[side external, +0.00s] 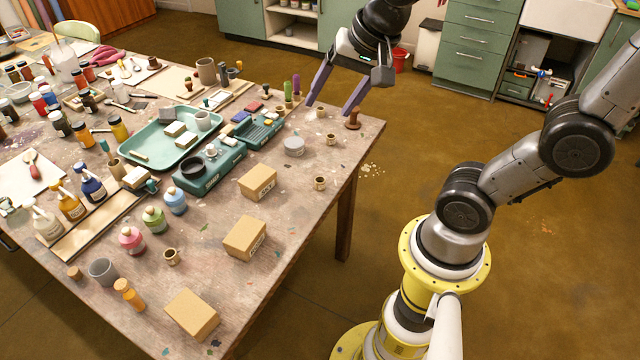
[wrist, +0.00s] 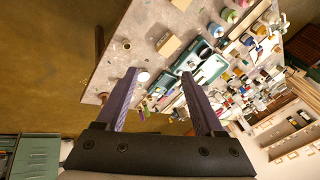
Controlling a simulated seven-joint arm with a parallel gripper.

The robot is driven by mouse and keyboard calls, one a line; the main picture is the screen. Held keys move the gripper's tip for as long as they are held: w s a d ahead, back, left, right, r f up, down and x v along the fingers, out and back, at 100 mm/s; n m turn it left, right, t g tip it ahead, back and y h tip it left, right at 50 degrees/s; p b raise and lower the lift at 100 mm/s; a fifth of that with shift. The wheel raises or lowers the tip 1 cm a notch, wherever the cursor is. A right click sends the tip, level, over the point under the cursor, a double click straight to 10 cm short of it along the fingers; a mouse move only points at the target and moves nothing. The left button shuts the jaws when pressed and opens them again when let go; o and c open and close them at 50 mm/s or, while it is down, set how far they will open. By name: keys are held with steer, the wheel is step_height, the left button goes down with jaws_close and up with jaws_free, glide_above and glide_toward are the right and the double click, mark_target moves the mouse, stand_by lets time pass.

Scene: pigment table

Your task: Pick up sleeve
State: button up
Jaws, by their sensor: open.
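Several small brass-coloured rings that look like sleeves stand on the table. One sleeve (side external: 331,139) is near the right edge, another sleeve (side external: 321,112) is close by my fingertips, and a third sleeve (side external: 320,183) is nearer the front edge. One more sleeve (side external: 172,257) stands by the bottles. I cannot tell which one is meant. My gripper (side external: 329,108) is open and empty above the far right corner of the table. In the wrist view my gripper (wrist: 158,74) has its fingers spread, with one ring-shaped sleeve (wrist: 127,45) beyond the left fingertip.
A round grey tin (side external: 293,147) and a wooden stamp (side external: 353,119) stand near the sleeves. Cardboard boxes (side external: 257,182) line the front edge. A teal scale (side external: 209,168) and a teal tray (side external: 164,152) fill the middle. The right corner has some bare tabletop.

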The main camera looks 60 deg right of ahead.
steer(key=w+d+f+m+g, duration=0.2)
steer(key=w+d+f+m, duration=0.2)
steer(key=w+m, duration=0.15)
steer(key=m+g, duration=0.3)
steer(key=m, duration=0.1)
glide_above(320, 177)
steer(key=a, duration=0.1)
step_height(320, 177, down, 15)
step_height(320, 177, down, 6)
steer(key=shift+s+f, duration=0.1)
steer(key=shift+f, duration=0.1)
steer(key=shift+s+f, duration=0.15)
steer(key=shift+f, duration=2.95)
jaws_close()
